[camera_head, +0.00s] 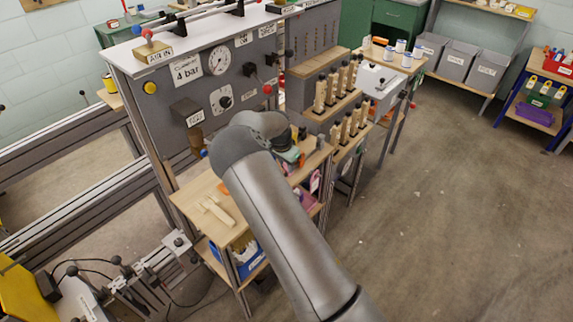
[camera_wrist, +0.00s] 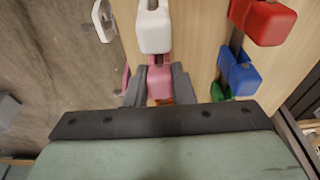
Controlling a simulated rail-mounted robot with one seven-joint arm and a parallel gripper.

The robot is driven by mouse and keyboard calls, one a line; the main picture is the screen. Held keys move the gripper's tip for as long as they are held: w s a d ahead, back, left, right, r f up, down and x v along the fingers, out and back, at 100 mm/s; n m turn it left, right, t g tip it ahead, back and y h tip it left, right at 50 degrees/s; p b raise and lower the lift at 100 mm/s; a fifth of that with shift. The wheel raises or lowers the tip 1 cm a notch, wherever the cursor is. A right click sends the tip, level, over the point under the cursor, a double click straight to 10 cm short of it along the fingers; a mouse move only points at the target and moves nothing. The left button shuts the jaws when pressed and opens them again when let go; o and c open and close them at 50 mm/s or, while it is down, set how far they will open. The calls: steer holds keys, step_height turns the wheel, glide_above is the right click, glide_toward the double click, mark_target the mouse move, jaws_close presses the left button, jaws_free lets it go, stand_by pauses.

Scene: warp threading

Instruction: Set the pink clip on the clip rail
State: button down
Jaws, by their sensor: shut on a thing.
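In the wrist view, my gripper (camera_wrist: 159,82) is shut on the pink clip (camera_wrist: 160,84), with a dark finger on each side of it. The white clip (camera_wrist: 153,28) is just above the pink clip in the picture; I cannot tell whether they touch. Light wood lies behind them. A dark strip (camera_wrist: 238,40), perhaps part of a rail, shows between the red and blue clips at right. I cannot tell whether the pink clip touches a rail. In the head view, my arm hides the fingers and the held clip.
A red clip (camera_wrist: 263,20), a blue clip (camera_wrist: 238,72) and a green clip (camera_wrist: 222,91) stand to the right of my gripper. A white loop (camera_wrist: 103,20) hangs at the wood's left edge. The grey gauge panel (camera_head: 215,80) rises behind my arm. Open floor (camera_head: 450,200) lies at right.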

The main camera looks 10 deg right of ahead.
steer(key=c, duration=1.2)
jaws_free()
steer(key=shift+o, duration=0.2)
step_height(320, 180, up, 17)
steer(key=s+a+b, duration=0.2)
steer(key=a, duration=0.1)
steer(key=s+d+r+n+g+y, duration=0.1)
steer(key=s+d+r, duration=0.1)
steer(key=s, duration=0.5)
steer(key=s+d+r+n+y, duration=0.1)
steer(key=s+d+y, duration=0.15)
steer(key=s, duration=0.45)
steer(key=s+n+h, duration=0.1)
steer(key=s+n, duration=0.7)
steer(key=s, duration=1.9)
steer(key=shift+a+f+n+h, duration=0.3)
steer(key=shift+a+h, duration=0.05)
steer(key=shift+a, duration=0.05)
